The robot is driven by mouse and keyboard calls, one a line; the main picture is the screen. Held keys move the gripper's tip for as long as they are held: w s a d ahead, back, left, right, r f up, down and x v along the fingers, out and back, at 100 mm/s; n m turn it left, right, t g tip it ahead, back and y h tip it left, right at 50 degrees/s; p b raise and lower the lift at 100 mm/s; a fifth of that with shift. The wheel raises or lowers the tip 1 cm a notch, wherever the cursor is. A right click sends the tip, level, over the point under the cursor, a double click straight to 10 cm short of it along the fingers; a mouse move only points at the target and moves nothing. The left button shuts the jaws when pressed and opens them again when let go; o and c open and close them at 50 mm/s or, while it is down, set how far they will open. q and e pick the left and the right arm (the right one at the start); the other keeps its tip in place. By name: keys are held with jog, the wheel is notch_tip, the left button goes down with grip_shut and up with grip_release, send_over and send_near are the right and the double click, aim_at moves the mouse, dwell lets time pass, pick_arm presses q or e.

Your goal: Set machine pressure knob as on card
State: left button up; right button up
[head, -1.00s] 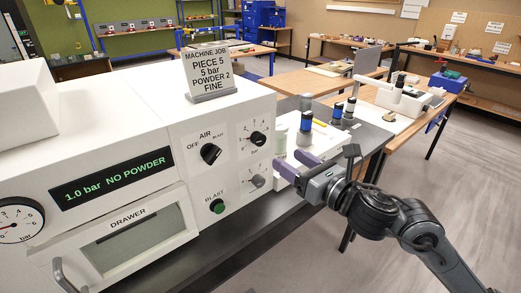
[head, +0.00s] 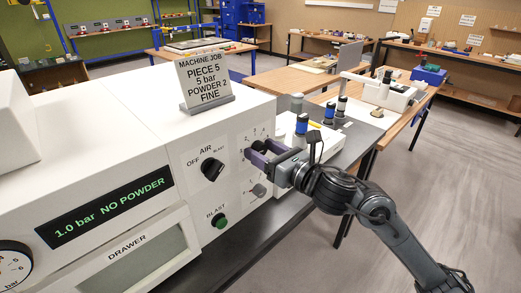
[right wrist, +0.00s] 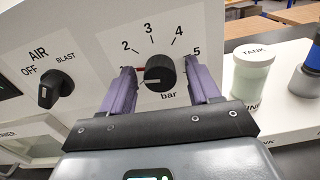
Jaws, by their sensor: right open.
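The black pressure knob (right wrist: 160,72), marked bar with a scale from 2 to 5 readable, is on the machine's white front panel. Its white line points left, towards the low end near a red mark. My right gripper (right wrist: 161,82) is open, with one purple finger on each side of the knob; I cannot tell whether they touch it. In the head view the right gripper (head: 258,153) partly hides the knob (head: 259,145). The card (head: 206,82) on the machine reads PIECE 5, 5 bar, POWDER 2, FINE. The display (head: 106,207) reads 1.0 bar NO POWDER. My left gripper is out of view.
The AIR knob (head: 211,169) is left of the pressure knob, and a grey knob (head: 258,190) sits below it. A green BLAST button (head: 219,221) is lower left. A pale green tank jar (right wrist: 252,72) stands close right of the gripper.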

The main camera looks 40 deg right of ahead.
jog(key=c, duration=1)
jog(key=shift+c, duration=0.2)
